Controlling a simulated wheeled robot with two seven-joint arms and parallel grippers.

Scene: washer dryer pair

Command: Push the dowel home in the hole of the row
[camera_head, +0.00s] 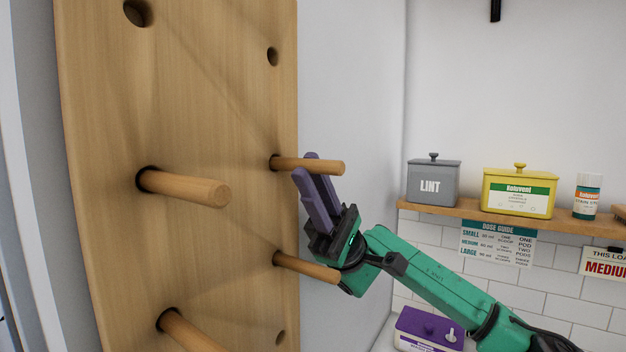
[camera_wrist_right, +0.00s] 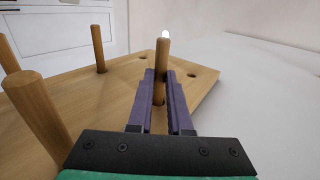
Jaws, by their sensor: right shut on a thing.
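A wooden board (camera_head: 230,120) with holes and dowels fills the left of the head view. The dowel (camera_head: 331,167) at the upper right of the pegs sticks out of its hole at the board's right side. My right gripper (camera_head: 306,164) has its purple fingers shut on this dowel, one on each side. In the right wrist view the same dowel (camera_wrist_right: 162,54) stands between the fingers, its free end beyond the fingertips. Its base meets the board, partly hidden by the fingers; how deep it sits cannot be told. My left gripper is not in view.
Other dowels stick out at left (camera_head: 185,187), just below my gripper (camera_head: 308,268), and at bottom left (camera_head: 188,332). Empty holes show at top (camera_head: 272,56) and top left (camera_head: 137,12). A shelf (camera_head: 460,210) with a grey lint box (camera_head: 433,184) and yellow box (camera_head: 519,193) is at right.

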